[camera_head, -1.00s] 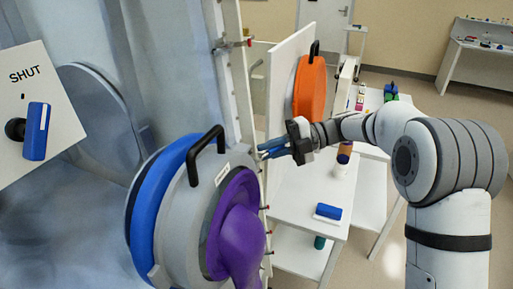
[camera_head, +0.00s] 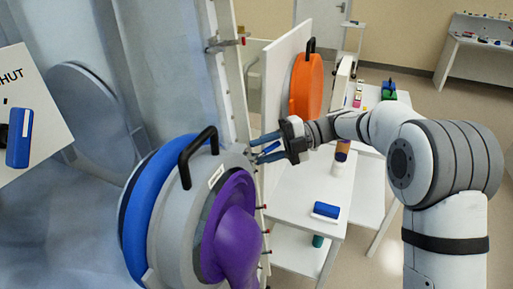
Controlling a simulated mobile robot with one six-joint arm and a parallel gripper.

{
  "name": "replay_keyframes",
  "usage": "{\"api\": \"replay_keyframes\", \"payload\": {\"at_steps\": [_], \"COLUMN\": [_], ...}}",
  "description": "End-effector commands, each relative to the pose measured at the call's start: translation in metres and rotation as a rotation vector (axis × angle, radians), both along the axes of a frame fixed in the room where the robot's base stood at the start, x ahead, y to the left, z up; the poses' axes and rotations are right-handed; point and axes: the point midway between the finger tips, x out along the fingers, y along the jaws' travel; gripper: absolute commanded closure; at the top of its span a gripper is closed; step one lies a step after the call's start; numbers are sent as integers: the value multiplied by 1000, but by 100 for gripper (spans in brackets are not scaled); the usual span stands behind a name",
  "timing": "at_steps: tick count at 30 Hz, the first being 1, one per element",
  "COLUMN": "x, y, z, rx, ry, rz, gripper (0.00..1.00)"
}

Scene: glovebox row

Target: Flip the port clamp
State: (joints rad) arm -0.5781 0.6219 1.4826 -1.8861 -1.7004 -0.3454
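A large round port with a blue ring (camera_head: 138,225), a grey rim (camera_head: 172,240) and a purple glove (camera_head: 238,240) fills the lower middle. A black U-shaped handle (camera_head: 198,150) stands on its top edge. Which part is the clamp, I cannot tell for sure. A blue lever (camera_head: 18,138) sits on a white panel at the far left, beside lettering cut to "HUT". My gripper (camera_head: 256,149) is just right of the black handle, above the port's upper right rim. Its two blue fingers are apart, with nothing seen between them, and they appear clear of the handle.
An orange port disc (camera_head: 307,85) with a black handle stands on a white panel behind my gripper. A white upright (camera_head: 236,90) rises behind the port.

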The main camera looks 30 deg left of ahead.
Motion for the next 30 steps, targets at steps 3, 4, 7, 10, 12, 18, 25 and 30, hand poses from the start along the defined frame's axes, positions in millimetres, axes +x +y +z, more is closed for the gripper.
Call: {"api": "replay_keyframes", "payload": {"at_steps": [3, 4, 7, 10, 12, 18, 25, 30], "x": [3, 6, 17, 30, 38, 53, 55, 54], "y": [-3, -5, -15, -27, -35, -48, -50, -51], "z": [0, 0, 2, 5, 8, 14, 15, 16], "rx": [0, 0, 2, 1, 1, 1, 0, 7], "ry": [0, 0, -1, -1, -2, -1, 0, -7], "rz": [0, -1, -2, -2, -3, -1, 0, -4], "gripper": [65, 65, 65, 65, 65, 65, 65, 73]}}
